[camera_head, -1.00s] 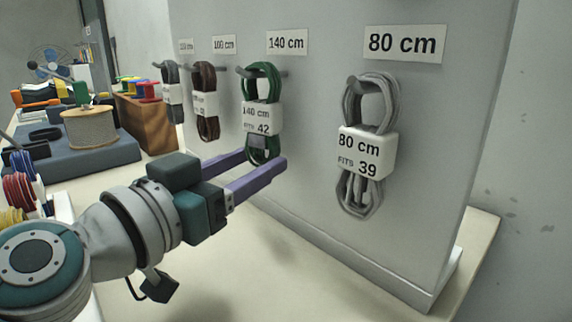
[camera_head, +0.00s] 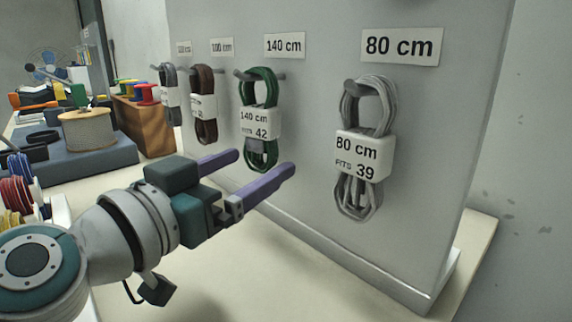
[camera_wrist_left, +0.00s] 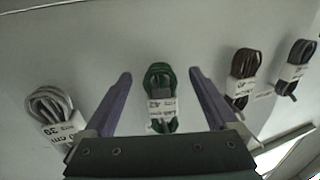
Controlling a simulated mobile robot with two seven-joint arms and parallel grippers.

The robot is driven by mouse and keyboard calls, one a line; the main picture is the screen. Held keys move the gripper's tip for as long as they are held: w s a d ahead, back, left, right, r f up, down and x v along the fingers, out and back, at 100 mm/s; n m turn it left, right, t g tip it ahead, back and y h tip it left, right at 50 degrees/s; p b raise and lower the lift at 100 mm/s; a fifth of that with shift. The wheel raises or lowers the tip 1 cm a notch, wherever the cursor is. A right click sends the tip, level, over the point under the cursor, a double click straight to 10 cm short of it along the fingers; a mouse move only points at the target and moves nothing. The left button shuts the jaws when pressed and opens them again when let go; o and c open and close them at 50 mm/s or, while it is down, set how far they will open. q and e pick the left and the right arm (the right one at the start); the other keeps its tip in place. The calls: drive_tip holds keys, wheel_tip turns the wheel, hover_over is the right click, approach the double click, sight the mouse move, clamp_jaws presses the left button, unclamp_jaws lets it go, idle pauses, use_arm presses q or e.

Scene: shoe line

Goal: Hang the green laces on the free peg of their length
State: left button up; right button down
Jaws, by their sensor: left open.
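The green laces (camera_head: 260,153), banded with a white label reading 140 cm, fits 42, hang on the peg under the 140 cm sign (camera_head: 285,45). My left gripper (camera_head: 262,170) is open, with its purple fingers just in front of and below the laces, apart from them. In the left wrist view the green laces (camera_wrist_left: 160,80) show between the two open fingers (camera_wrist_left: 160,82), beyond their tips, and nothing is held. My right gripper is not in view.
Grey 80 cm laces (camera_head: 357,195) hang to the right. Brown laces (camera_head: 203,75) and other grey laces (camera_head: 170,105) hang to the left, on the same grey board (camera_head: 300,185). A spool (camera_head: 90,130) stands at the left. The table below the board is clear.

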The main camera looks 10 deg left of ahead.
use_arm(q)
wheel_tip(320, 180, up, 11)
drive_tip(key=p, duration=0.6)
drive_tip(key=shift+f+p, duration=0.2)
drive_tip(key=shift+p, duration=0.15)
wheel_tip(320, 180, up, 9)
drive_tip(key=p, duration=0.3)
drive_tip(key=g+y+p, duration=0.2)
drive_tip(key=g+p, duration=0.4)
drive_tip(key=p, duration=0.1)
approach(256, 72)
drive_tip(key=s+d+f, duration=0.1)
drive_tip(key=s+f, duration=0.3)
drive_tip(key=s+a+f+n+g+y+p, duration=0.1)
drive_tip(key=s+a+f+g+y+p, duration=0.15)
drive_tip(key=s, duration=0.65)
drive_tip(key=s+a+f+n+g+y+p, duration=0.1)
drive_tip(key=s+a+g+y+p, duration=0.2)
drive_tip(key=s, duration=0.6)
wheel_tip(256, 72, up, 37)
drive_tip(key=g+p, duration=0.1)
drive_tip(key=p, duration=3.7)
drive_tip(key=shift+s+a+r+n+h, duration=0.25)
drive_tip(key=shift+s+n+h, duration=0.05)
drive_tip(key=shift+s+h, duration=0.05)
drive_tip(key=shift+g, duration=0.25)
